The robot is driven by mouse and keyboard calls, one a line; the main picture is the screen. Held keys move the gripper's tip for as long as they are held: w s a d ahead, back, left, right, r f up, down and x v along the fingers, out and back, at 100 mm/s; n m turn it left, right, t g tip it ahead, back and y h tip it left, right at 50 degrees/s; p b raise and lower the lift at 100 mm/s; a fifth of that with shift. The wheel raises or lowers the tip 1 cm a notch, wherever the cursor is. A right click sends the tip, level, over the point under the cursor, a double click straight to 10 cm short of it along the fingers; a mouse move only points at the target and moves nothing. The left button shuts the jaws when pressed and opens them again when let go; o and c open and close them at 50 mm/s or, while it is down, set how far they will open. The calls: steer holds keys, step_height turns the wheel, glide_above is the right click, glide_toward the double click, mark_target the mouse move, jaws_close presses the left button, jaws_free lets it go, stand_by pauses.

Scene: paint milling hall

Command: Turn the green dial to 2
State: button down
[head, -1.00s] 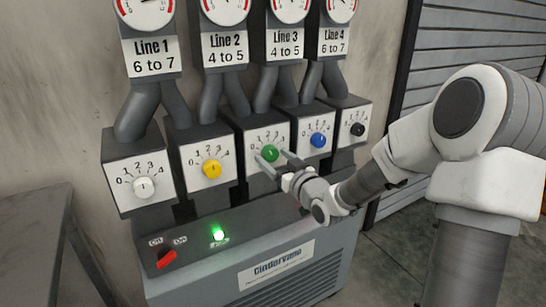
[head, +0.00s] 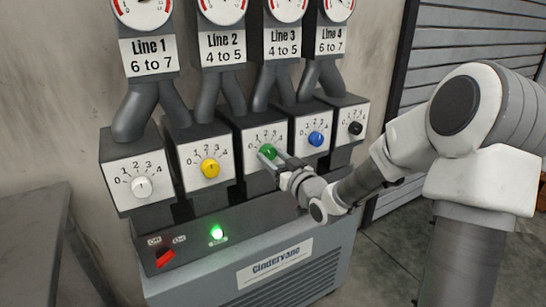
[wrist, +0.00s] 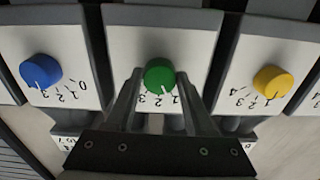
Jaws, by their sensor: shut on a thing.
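The green dial (head: 267,151) is on the third white plate from the left, with a scale of 0 to 4. My gripper (head: 273,159) is at it, and its fingers cover part of the dial and scale in the head view. In the wrist view, which is upside down, the fingers are shut on either side of the green dial (wrist: 160,76). Its white pointer mark is at the lower edge, slightly right, around the 1 to 2 part of the scale. I cannot read the exact setting.
Neighbouring dials are white (head: 141,187), yellow (head: 210,168), blue (head: 316,138) and black (head: 355,128). Below are a red switch (head: 165,258) and a lit green lamp (head: 217,231). Pipes and gauges stand above the dials. A grey table (head: 30,215) stands at the left.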

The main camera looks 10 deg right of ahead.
steer(key=shift+m+p, duration=1.6)
steer(key=shift+m, duration=1.1)
steer(key=shift+c, duration=1.4)
jaws_free()
steer(key=shift+s, duration=0.1)
